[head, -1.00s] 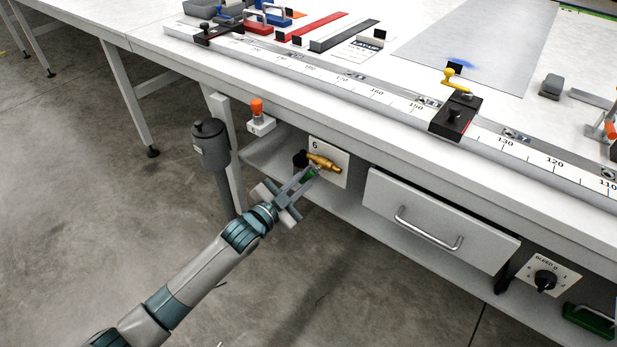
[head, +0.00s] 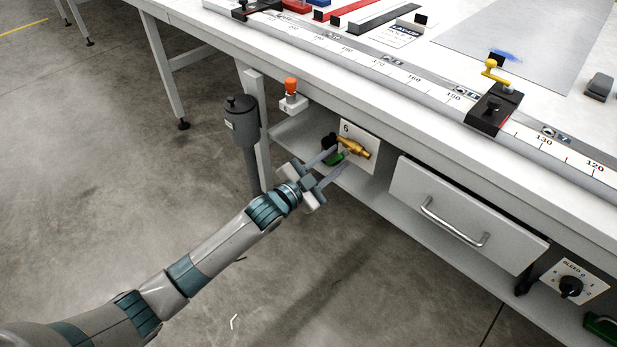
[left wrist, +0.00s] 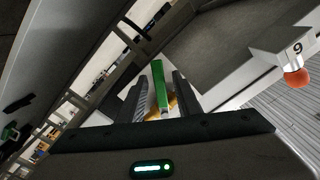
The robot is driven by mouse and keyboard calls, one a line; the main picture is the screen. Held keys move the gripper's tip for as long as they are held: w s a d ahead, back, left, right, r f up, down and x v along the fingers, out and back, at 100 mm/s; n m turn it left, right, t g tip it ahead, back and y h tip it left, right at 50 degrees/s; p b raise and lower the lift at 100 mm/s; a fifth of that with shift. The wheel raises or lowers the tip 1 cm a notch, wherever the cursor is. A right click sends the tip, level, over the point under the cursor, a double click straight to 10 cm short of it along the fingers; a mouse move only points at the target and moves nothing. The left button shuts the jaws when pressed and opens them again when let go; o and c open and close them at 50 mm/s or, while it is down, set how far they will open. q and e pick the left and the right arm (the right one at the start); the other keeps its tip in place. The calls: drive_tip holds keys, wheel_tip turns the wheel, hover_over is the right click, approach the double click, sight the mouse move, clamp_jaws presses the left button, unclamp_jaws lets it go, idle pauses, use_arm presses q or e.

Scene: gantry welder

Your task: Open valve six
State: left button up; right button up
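Valve six has a brass body (head: 355,148) on a white plate marked 6 (head: 370,160), under the table edge. Its green handle (head: 335,159) points out from the brass. My left gripper (head: 338,160) is open, with one finger on each side of the green handle. In the left wrist view the green handle (left wrist: 160,85) stands between the two spread fingers, with a gap on each side. Some brass (left wrist: 155,108) shows behind it, partly hidden by the gripper. My right gripper is not in view.
An orange-topped knob (head: 291,86) on a white bracket and a grey canister (head: 241,120) are left of the valve. A drawer (head: 465,215) with a bar handle and a bleed dial (head: 570,286) are to the right. The shelf (head: 300,145) runs below the valve.

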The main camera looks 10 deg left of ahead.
use_arm(q)
drive_tip(key=v, duration=1.7)
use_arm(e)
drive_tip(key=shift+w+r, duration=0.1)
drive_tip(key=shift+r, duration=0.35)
